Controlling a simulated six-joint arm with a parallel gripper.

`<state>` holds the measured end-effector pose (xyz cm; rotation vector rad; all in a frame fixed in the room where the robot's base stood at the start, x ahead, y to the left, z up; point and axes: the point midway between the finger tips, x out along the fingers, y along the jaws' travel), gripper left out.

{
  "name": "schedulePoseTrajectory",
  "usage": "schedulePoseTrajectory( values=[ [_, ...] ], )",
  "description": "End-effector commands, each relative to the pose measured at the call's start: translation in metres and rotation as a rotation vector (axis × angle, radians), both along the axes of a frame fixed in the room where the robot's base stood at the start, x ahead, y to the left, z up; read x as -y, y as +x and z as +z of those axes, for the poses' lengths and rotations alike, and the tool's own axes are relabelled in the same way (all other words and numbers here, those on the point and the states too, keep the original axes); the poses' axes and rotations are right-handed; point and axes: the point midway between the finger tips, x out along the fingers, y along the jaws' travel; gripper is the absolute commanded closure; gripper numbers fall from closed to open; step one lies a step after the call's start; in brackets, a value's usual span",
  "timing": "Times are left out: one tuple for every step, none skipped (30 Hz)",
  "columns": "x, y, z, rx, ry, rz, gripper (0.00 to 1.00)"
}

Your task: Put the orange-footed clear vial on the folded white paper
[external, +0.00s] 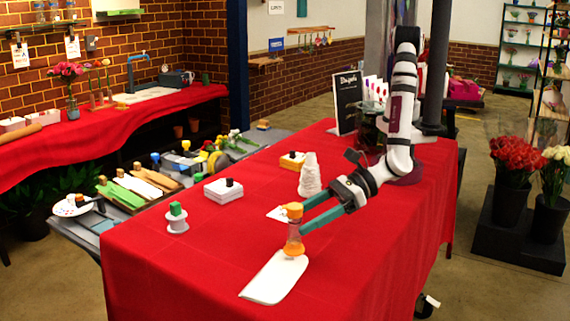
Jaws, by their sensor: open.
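The orange-footed clear vial (294,232) stands upright, with an orange cap on top and orange at its foot. Its foot appears to rest on the far end of the folded white paper (270,281), which lies flat on the red-covered table. My gripper (304,220) is open, with its two teal fingers reaching in from the right at the vial's upper half. The fingertips are close to the vial or around it; I cannot tell whether they touch it. The paper's near part is bare.
To the left stand a white spool with a green block (177,218) and a white box with a black knob (223,190). The red table's front left is clear.

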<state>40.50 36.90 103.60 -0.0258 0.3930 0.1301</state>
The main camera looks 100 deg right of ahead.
Motion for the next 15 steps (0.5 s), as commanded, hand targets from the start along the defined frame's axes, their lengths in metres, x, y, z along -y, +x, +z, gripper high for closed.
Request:
schedulePoseTrajectory(
  values=[
    [0.000,-0.011,0.005,0.001,0.000,0.003,0.33],
    [0.001,-0.018,0.008,0.000,0.000,0.002,0.33],
    [0.003,-0.027,0.011,0.000,0.000,0.003,0.33],
    [0.004,-0.032,0.014,0.001,0.000,0.003,0.33],
    [0.004,-0.038,0.016,0.001,0.000,0.002,0.33],
    [0.005,-0.044,0.019,0.000,0.001,0.002,0.33],
    [0.006,-0.048,0.020,0.000,0.000,0.002,0.33],
    [0.006,-0.051,0.022,0.001,0.000,0.002,0.33],
    [0.007,-0.054,0.023,0.001,0.000,0.000,0.33],
    [0.008,-0.056,0.024,0.001,0.000,0.000,0.33],
    [0.008,-0.057,0.024,0.001,0.000,-0.001,0.33],
    [0.008,-0.058,0.025,0.001,0.001,-0.001,0.33],
    [0.008,-0.058,0.025,0.001,0.001,-0.001,0.33],
    [0.009,-0.058,0.025,0.001,0.002,-0.005,0.33],
    [0.015,-0.054,0.028,-0.001,0.015,-0.030,0.33]
  ],
)
